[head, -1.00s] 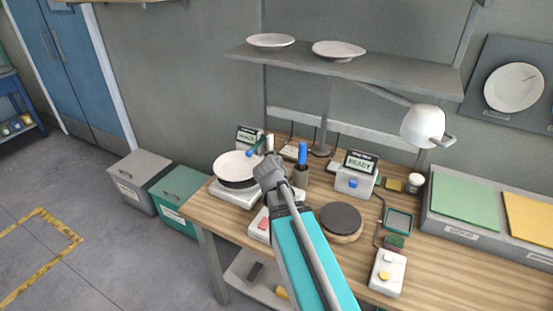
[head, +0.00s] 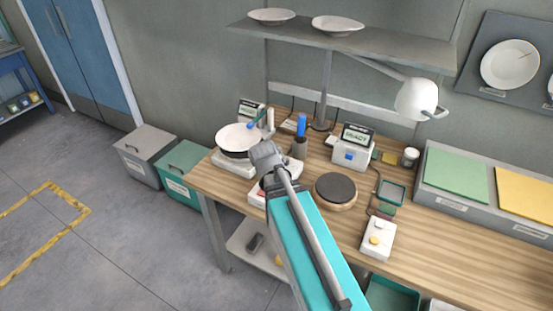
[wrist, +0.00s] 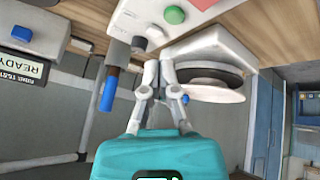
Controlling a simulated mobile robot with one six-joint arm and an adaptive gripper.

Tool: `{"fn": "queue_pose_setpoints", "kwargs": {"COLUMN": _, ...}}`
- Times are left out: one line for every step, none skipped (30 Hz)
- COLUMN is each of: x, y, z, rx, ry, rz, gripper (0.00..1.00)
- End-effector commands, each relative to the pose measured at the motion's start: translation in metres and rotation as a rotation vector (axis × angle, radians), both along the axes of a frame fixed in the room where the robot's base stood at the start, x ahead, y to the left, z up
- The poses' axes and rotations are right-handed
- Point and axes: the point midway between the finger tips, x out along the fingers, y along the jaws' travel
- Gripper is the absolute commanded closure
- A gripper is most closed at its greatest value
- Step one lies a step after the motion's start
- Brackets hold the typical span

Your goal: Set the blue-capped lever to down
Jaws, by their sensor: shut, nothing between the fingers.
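A small blue lever (head: 257,118) shows at a slant just behind the right rim of a white plate in the head view. Which end bears its cap is hard to tell. In the wrist view a small bit of blue (wrist: 185,99), likely its cap, shows beside my right finger, partly hidden. My gripper (head: 268,130) is right of the plate and a little nearer the camera than the lever. Its grey fingers (wrist: 158,66) are shut and empty in the wrist view; contact with the lever cannot be told.
The white plate (head: 237,137) sits on a white-based unit left of my gripper. A holder (head: 299,148) with a blue cylinder (head: 302,125) stands close on the right. A READY display box (head: 352,152) and a dark round plate (head: 336,189) stand further right. The shelf (head: 350,44) hangs above.

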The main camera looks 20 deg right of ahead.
Motion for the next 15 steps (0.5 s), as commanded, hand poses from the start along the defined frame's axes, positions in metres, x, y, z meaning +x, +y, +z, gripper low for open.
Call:
{"fn": "queue_pose_setpoints", "kwargs": {"x": -0.006, "y": 0.006, "z": -0.005, "rx": 0.017, "ry": 0.030, "rz": 0.008, "gripper": 1.00}}
{"fn": "queue_pose_setpoints", "kwargs": {"x": -0.010, "y": 0.010, "z": -0.007, "rx": 0.028, "ry": 0.053, "rz": 0.013, "gripper": 1.00}}
{"fn": "queue_pose_setpoints", "kwargs": {"x": -0.015, "y": 0.015, "z": -0.012, "rx": 0.045, "ry": 0.082, "rz": 0.019, "gripper": 1.00}}
{"fn": "queue_pose_setpoints", "kwargs": {"x": -0.019, "y": 0.019, "z": -0.014, "rx": 0.057, "ry": 0.104, "rz": 0.025, "gripper": 1.00}}
{"fn": "queue_pose_setpoints", "kwargs": {"x": -0.023, "y": 0.023, "z": -0.018, "rx": 0.071, "ry": 0.128, "rz": 0.032, "gripper": 1.00}}
{"fn": "queue_pose_setpoints", "kwargs": {"x": -0.030, "y": 0.029, "z": -0.023, "rx": 0.090, "ry": 0.161, "rz": 0.041, "gripper": 1.00}}
{"fn": "queue_pose_setpoints", "kwargs": {"x": -0.035, "y": 0.034, "z": -0.027, "rx": 0.104, "ry": 0.189, "rz": 0.050, "gripper": 1.00}}
{"fn": "queue_pose_setpoints", "kwargs": {"x": -0.041, "y": 0.039, "z": -0.033, "rx": 0.120, "ry": 0.216, "rz": 0.059, "gripper": 1.00}}
{"fn": "queue_pose_setpoints", "kwargs": {"x": -0.048, "y": 0.046, "z": -0.040, "rx": 0.140, "ry": 0.254, "rz": 0.072, "gripper": 1.00}}
{"fn": "queue_pose_setpoints", "kwargs": {"x": -0.054, "y": 0.051, "z": -0.046, "rx": 0.156, "ry": 0.282, "rz": 0.083, "gripper": 1.00}}
{"fn": "queue_pose_setpoints", "kwargs": {"x": -0.060, "y": 0.056, "z": -0.053, "rx": 0.170, "ry": 0.308, "rz": 0.092, "gripper": 1.00}}
{"fn": "queue_pose_setpoints", "kwargs": {"x": -0.067, "y": 0.061, "z": -0.060, "rx": 0.186, "ry": 0.338, "rz": 0.104, "gripper": 1.00}}
{"fn": "queue_pose_setpoints", "kwargs": {"x": -0.071, "y": 0.064, "z": -0.065, "rx": 0.196, "ry": 0.357, "rz": 0.112, "gripper": 1.00}}
{"fn": "queue_pose_setpoints", "kwargs": {"x": -0.075, "y": 0.066, "z": -0.070, "rx": 0.205, "ry": 0.373, "rz": 0.117, "gripper": 1.00}}
{"fn": "queue_pose_setpoints", "kwargs": {"x": -0.080, "y": 0.069, "z": -0.077, "rx": 0.215, "ry": 0.393, "rz": 0.124, "gripper": 1.00}}
